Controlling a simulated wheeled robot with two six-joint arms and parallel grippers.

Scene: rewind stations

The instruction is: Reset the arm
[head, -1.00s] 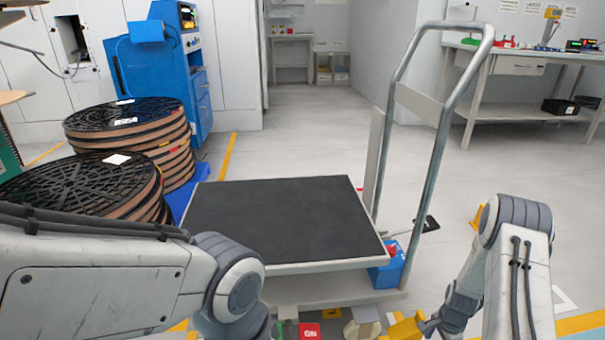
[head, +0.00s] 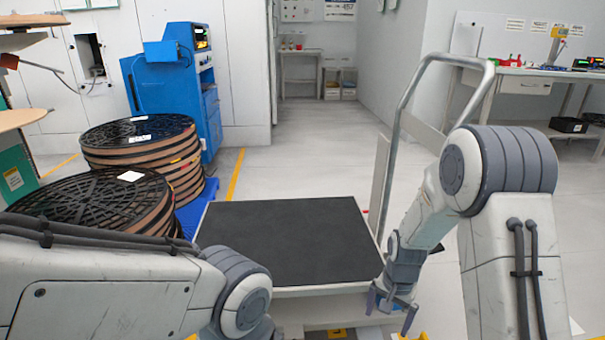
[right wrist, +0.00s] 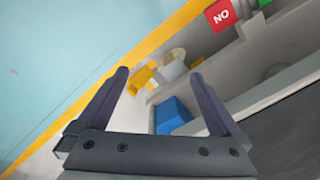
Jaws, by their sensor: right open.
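My right gripper (head: 390,314) hangs in front of the near right corner of the black-topped cart (head: 285,235), with its fingers pointing down. In the right wrist view its two dark fingers (right wrist: 160,78) are wide apart with nothing gripped. Beyond the fingertips are a yellow piece (right wrist: 143,80) and a blue box (right wrist: 172,113). My right arm is bent, with its elbow high on the right of the head view. My left arm comes in from the left, and its gripper is out of the picture.
The cart's metal handle (head: 408,95) rises close to my right forearm. Stacks of black-topped reels (head: 135,130) stand at the left by a blue machine (head: 170,75). A red block marked NO (right wrist: 222,14) shows in the right wrist view. The aisle floor (head: 310,125) behind the cart is clear.

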